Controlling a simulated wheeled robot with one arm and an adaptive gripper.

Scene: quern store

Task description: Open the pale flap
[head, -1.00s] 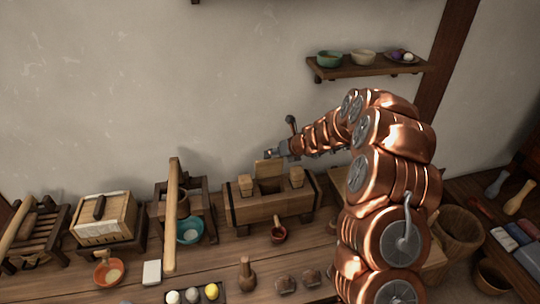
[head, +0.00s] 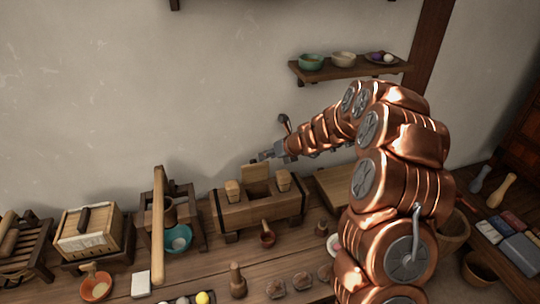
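A wooden trough-like box (head: 262,214) stands on the bench against the wall, with a pale peg at each side of its top. Between the pegs a pale flap (head: 253,173) stands up behind a dark opening, so it looks raised. My gripper (head: 264,155) is just above the flap's top edge, reaching in from the right. Whether it touches the flap is too small to tell. Its fingers are tiny and I cannot see whether they are open or shut.
A pale slatted box (head: 88,232) and a frame with a long wooden bar (head: 158,225) stand to the left. A wall shelf (head: 350,70) with bowls is above right. My arm hides part of the bench.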

